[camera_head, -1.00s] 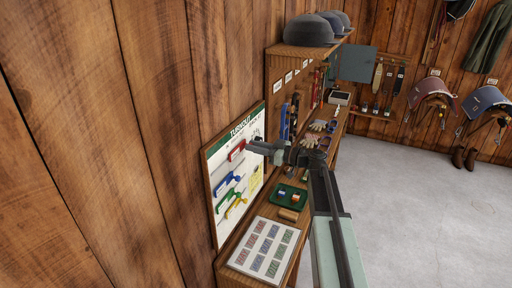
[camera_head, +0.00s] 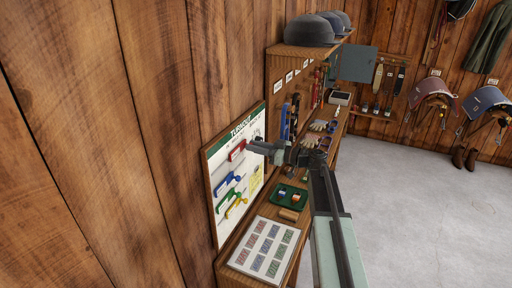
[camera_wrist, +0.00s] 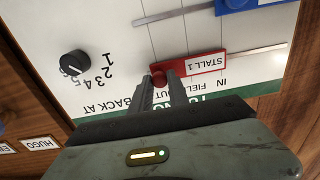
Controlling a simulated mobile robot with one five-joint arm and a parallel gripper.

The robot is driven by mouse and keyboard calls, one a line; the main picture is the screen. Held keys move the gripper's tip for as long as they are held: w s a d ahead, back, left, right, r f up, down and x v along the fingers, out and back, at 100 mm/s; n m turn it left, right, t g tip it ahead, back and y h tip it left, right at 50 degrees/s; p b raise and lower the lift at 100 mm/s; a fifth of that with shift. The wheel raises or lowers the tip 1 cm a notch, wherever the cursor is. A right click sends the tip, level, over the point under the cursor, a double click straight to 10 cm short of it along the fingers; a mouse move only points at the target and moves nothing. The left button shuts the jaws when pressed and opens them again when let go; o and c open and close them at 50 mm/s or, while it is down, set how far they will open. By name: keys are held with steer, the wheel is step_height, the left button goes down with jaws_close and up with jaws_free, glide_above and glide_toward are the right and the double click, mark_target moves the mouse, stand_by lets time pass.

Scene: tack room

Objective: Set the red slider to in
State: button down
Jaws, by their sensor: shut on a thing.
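The red slider (camera_head: 236,151) sits on the upper part of the white turnout board (camera_head: 211,165) on the left wall. In the wrist view the board is upside down. There the red slider (camera_wrist: 205,66) has a "STALL 1" label and a round red knob at its left end. Words including "IN" and "FIELD" are printed beside it, with "IN" near its right end. My gripper (camera_wrist: 158,82) is shut on the red slider at its knob, and the fingers hide part of the lettering. In the head view my gripper (camera_head: 250,147) reaches the board from the right.
A blue slider (camera_wrist: 240,4) is near the red one; green and yellow sliders (camera_head: 236,206) hang lower. A black numbered dial (camera_wrist: 75,64) is on the board. Below, the bench holds a card sheet (camera_head: 246,258) and a green tray (camera_head: 275,199).

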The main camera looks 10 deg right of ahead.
steer(key=s+a, duration=0.2)
steer(key=s, duration=0.1)
steer(key=s+a, duration=0.2)
steer(key=s, duration=0.1)
steer(key=s+a, duration=0.2)
steer(key=s, duration=0.1)
steer(key=shift+a, duration=0.2)
steer(key=shift+s+a+f, duration=0.1)
steer(key=shift+a, duration=0.05)
steer(key=c, duration=1.5)
jaws_free()
steer(key=shift+o, duration=1.1)
steer(key=shift+s, duration=0.15)
